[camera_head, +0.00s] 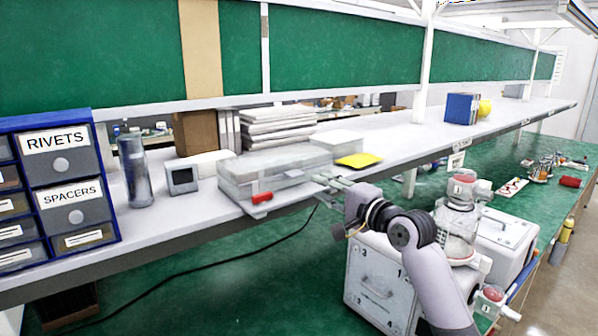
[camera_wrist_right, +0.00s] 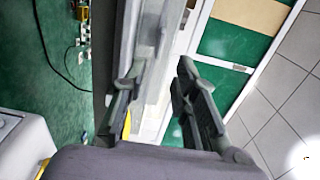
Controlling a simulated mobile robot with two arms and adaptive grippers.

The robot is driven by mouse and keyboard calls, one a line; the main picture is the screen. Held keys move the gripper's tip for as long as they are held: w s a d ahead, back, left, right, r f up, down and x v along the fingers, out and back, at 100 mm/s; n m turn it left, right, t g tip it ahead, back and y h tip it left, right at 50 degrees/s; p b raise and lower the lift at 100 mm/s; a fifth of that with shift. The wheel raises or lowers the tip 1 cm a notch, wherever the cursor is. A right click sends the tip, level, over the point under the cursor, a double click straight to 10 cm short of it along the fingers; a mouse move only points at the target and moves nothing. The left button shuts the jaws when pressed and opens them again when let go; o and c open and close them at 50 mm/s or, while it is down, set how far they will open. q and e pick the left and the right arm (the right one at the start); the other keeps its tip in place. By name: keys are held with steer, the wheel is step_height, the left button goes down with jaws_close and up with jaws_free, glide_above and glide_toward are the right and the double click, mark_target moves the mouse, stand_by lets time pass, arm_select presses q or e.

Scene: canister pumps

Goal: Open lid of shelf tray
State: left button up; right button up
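The shelf tray (camera_head: 240,187) is a pale grey, see-through box on the white shelf, left of centre in the head view. Its lid (camera_head: 268,160) lies flat over the top and looks closed. A small red piece (camera_head: 262,198) shows at the tray's front, near the shelf edge. My right gripper (camera_head: 322,181) is at the tray's right front end, its fingers pointing left. In the wrist view the two fingers (camera_wrist_right: 160,76) are apart with a clear gap. Whether a finger touches the tray or lid I cannot tell. My left gripper is not in view.
A yellow card (camera_head: 358,160) lies right of the tray. A stack of white trays (camera_head: 275,125) stands behind it. A small grey device (camera_head: 181,178), a dark cylinder (camera_head: 135,170) and blue drawers (camera_head: 60,180) stand left. White pump equipment (camera_head: 385,285) stands on the green bench below.

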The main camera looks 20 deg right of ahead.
mark_target(299, 176)
steer(key=p+x, duration=0.2)
steer(key=x, duration=0.8)
steer(key=shift+s, duration=0.1)
steer(key=shift+c, duration=0.4)
steer(key=shift+f, duration=0.1)
jaws_close()
